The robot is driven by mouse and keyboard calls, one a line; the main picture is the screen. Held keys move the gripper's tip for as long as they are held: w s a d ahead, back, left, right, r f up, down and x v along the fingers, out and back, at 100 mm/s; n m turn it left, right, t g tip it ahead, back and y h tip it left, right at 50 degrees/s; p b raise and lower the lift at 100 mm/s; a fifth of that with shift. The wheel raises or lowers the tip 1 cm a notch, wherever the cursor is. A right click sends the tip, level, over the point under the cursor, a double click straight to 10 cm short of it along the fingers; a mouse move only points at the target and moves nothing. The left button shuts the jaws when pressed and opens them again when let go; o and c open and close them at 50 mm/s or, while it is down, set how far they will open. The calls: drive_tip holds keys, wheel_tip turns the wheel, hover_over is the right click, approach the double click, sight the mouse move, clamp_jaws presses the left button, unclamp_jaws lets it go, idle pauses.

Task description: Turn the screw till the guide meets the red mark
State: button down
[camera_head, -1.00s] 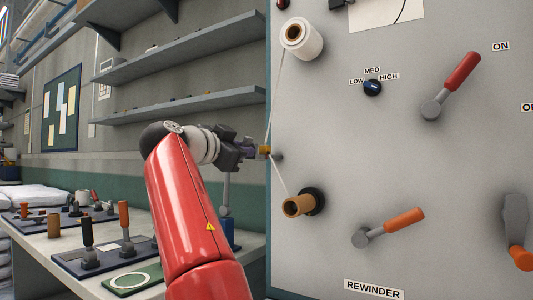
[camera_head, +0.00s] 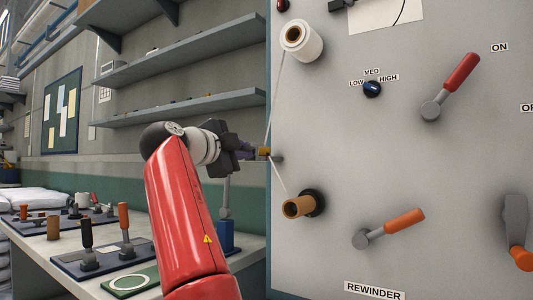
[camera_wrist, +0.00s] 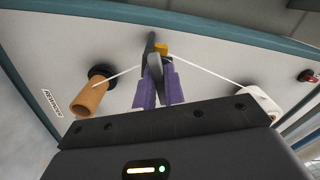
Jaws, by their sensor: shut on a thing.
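My gripper (camera_wrist: 157,88) has purple fingers that are shut on a small dark grey piece (camera_wrist: 155,64), which looks like the screw's head. A yellow piece (camera_wrist: 162,48) and a dark upright bar sit just beyond it against the grey panel. I cannot tell which of these is the guide. In the head view my gripper (camera_head: 262,151) is at the panel's left edge, beside a small dark part (camera_head: 277,158). The red mark cannot be made out in either view; my gripper hides part of this spot.
A white tape roll (camera_head: 301,41) is above and a brown core (camera_head: 299,207) below, with white tape running between them past the gripper. The panel (camera_head: 335,140) also carries a red lever (camera_head: 461,72), an orange lever (camera_head: 404,222) and a speed knob (camera_head: 372,89). A cluttered bench stands left.

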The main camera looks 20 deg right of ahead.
drive_tip(key=shift+m, duration=1.2)
drive_tip(key=shift+m, duration=0.6)
drive_tip(key=c, duration=1.8)
unclamp_jaws()
drive_tip(key=shift+m, duration=0.3)
drive_tip(key=shift+c, duration=0.2)
drive_tip(key=o, duration=0.4)
drive_tip(key=shift+o, duration=0.2)
drive_tip(key=b+v, duration=0.1)
drive_tip(key=v, duration=0.7)
